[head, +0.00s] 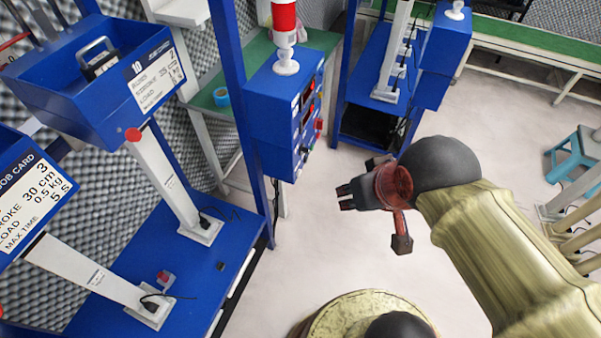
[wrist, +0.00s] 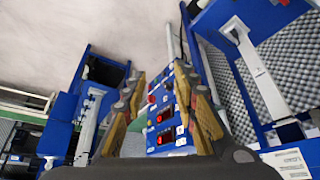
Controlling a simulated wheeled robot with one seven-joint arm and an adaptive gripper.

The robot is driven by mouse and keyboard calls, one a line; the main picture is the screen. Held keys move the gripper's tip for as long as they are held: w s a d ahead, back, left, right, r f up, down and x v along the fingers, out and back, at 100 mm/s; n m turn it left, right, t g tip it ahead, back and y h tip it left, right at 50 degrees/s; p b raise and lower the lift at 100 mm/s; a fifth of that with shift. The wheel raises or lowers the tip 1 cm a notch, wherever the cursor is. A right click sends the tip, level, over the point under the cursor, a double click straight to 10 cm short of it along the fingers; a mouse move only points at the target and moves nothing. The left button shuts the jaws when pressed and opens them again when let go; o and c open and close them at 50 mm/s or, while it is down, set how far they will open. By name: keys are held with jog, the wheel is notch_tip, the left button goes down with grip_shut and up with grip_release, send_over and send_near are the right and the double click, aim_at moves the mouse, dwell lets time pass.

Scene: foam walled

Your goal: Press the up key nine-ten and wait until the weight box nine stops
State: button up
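A blue control box (head: 285,105) stands on a blue post, with red displays and small keys on its right face. In the wrist view, the box (wrist: 165,115) lies between my fingers, apart from them; its key labels are too small to read. My gripper (head: 388,202) is open and empty, right of the box across a gap; in the wrist view its two fingers (wrist: 165,84) are spread. A blue box marked 10 (head: 75,110) sits on a white column at upper left. Another blue box (head: 10,150) is cut off at the left edge; I cannot tell whether it is box nine.
A blue bench (head: 190,270) holds the white columns and a small red button (head: 164,278). A red-and-white lamp (head: 285,30) stands on the control box. Another blue station (head: 375,75) is behind. A teal stool (head: 570,155) is at right. The pale floor between is clear.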

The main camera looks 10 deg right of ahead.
jog(key=c, duration=0.3)
jog(key=c, duration=0.4)
grip_shut()
dwell(1.0)
